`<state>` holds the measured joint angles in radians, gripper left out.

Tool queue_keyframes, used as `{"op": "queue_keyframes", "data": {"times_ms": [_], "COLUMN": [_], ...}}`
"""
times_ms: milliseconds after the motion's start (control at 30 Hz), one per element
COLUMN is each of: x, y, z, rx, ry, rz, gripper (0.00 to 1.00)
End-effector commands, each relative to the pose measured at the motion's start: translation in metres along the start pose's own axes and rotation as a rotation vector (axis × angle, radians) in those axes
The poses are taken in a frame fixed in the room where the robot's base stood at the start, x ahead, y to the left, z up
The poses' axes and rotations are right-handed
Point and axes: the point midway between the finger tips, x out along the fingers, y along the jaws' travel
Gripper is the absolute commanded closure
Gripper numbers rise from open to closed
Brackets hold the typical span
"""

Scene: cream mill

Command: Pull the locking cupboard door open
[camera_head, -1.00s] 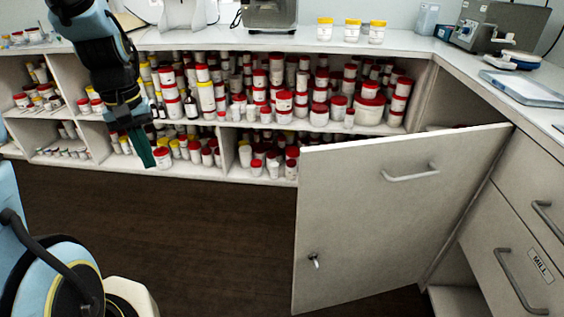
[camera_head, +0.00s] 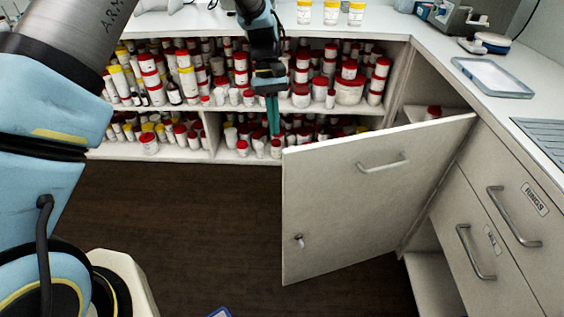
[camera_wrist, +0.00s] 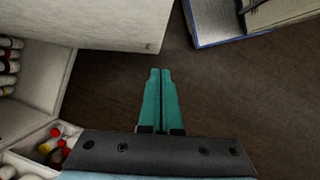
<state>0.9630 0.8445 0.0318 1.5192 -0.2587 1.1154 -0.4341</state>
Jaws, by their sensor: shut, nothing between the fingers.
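The cupboard door (camera_head: 365,205) is a pale grey panel standing well ajar from the cupboard at the right. It has a bar handle (camera_head: 384,163) near its top and a small lock with a key (camera_head: 299,240) near its lower free edge. My gripper (camera_head: 274,128) is in front of the jar shelves, close to the door's upper free corner and apart from the handle. In the wrist view its two green fingers (camera_wrist: 161,98) are together and empty, pointing at the dark floor. A pale panel edge (camera_wrist: 150,45), apparently the door, lies just beyond them at upper left.
Open shelves (camera_head: 220,152) full of white jars with red and yellow lids run along the back. Drawers with bar handles (camera_head: 478,252) stand at the right. A tray (camera_head: 493,77) lies on the counter. A blue-edged object (camera_wrist: 215,40) is on the floor. The dark floor (camera_head: 200,225) is otherwise clear.

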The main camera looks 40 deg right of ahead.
Motion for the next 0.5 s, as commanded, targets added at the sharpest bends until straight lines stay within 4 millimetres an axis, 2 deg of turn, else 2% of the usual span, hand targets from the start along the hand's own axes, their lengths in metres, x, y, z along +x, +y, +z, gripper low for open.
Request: {"op": "queue_keyframes", "data": {"times_ms": [167, 500], "x": [0.025, 0.093], "y": [-0.001, -0.002], "z": [0.001, 0.001], "rx": [-0.001, -0.002], "ry": [-0.003, -0.003], "rz": [-0.003, -0.002], "gripper": [1.00, 1.00]}}
